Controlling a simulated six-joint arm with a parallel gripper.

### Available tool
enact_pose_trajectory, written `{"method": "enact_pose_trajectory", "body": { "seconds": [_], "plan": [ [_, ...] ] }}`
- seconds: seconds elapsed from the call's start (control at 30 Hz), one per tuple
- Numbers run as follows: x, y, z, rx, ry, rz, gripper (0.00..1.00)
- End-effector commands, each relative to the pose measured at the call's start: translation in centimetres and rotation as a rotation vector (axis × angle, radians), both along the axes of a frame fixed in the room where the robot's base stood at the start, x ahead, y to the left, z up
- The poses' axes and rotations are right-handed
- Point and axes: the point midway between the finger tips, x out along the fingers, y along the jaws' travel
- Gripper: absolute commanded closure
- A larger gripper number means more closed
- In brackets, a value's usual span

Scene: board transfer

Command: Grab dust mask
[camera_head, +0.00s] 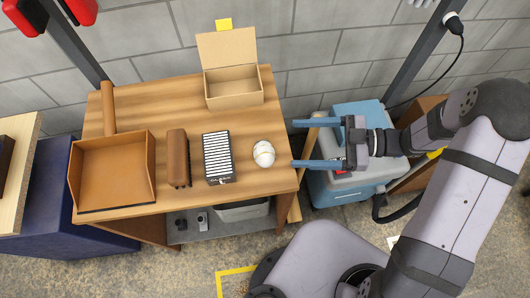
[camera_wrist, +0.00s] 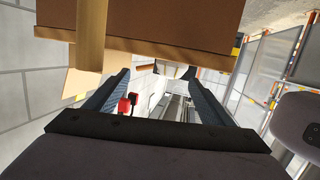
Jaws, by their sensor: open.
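A small rounded white object with yellowish markings, which looks like the dust mask (camera_head: 263,154), lies on the wooden table (camera_head: 150,110) near its right edge. My gripper (camera_head: 296,143) is to the right of it, by the table's right edge, with its two blue fingers spread wide and pointing left. The gripper is empty and apart from the mask. In the wrist view the open fingers (camera_wrist: 157,74) show below the brown table edge (camera_wrist: 150,45). I cannot make out the mask in the wrist view.
A black-and-white striped box (camera_head: 218,157) stands left of the mask, then a brown block-like item (camera_head: 178,157) and an orange-brown tray (camera_head: 112,170). An open cardboard box (camera_head: 234,87) stands behind. A blue-and-grey case (camera_head: 345,188) is under my gripper. Bare tabletop surrounds the mask.

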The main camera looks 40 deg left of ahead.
Motion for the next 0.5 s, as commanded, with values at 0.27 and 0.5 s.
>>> {"method": "enact_pose_trajectory", "body": {
  "seconds": [0.27,0.5],
  "plan": [
    [-1.6,-1.0,-0.3,0.008,0.051,0.061,0.24],
    [-2.5,0.4,-0.4,0.009,0.05,0.062,0.24]
  ]
}}
